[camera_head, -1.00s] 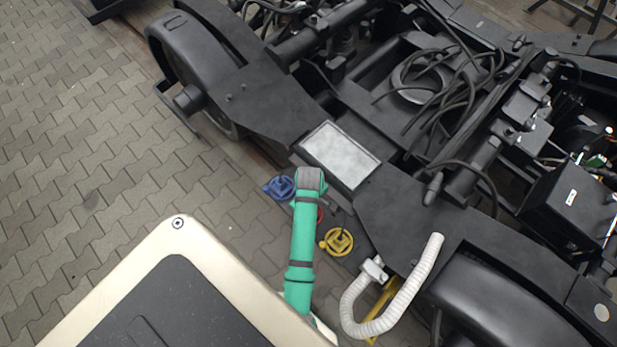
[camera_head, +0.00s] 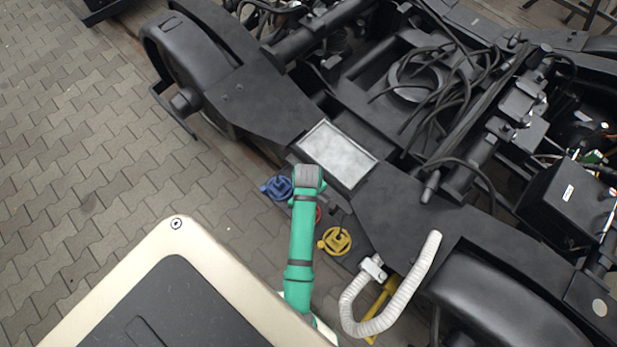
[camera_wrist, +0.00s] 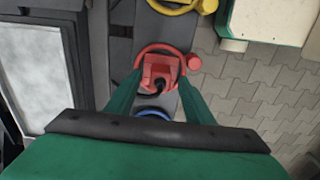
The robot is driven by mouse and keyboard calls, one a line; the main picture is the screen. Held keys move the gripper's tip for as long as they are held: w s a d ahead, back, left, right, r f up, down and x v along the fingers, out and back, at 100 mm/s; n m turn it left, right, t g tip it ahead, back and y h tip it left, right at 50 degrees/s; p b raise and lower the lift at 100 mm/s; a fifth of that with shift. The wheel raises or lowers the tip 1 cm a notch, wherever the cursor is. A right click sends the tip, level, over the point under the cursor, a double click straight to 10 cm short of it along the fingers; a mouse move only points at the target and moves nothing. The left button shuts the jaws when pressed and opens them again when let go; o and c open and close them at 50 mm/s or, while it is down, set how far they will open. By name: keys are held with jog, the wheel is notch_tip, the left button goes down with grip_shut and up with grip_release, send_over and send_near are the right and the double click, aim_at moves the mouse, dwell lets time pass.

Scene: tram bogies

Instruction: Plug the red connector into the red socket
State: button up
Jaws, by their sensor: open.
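A red fitting (camera_wrist: 160,71) with a curved red rim, a blocky centre and a black cable shows in the wrist view, with a small red knob (camera_wrist: 194,62) at its right. I cannot tell whether connector and socket are both there. My gripper (camera_wrist: 159,84) is open, its two green fingers on either side of the red fitting. I cannot tell whether they touch it. In the head view only a sliver of red (camera_head: 318,214) shows beside my green arm, which hides the rest and the gripper.
A blue fitting (camera_head: 277,187) and a yellow fitting (camera_head: 335,240) flank the red one. A white corrugated hose (camera_head: 399,299) curves at the right. The black bogie frame (camera_head: 400,215) with a pale plate (camera_head: 337,154) stands close behind. Open paving (camera_head: 90,180) lies left.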

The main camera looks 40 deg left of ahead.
notch_tip(320, 180, up, 8)
jog(key=shift+a+f, duration=0.1)
jog(key=shift+f, duration=0.15)
jog(key=shift+r, duration=0.75)
jog(key=shift+f, duration=0.1)
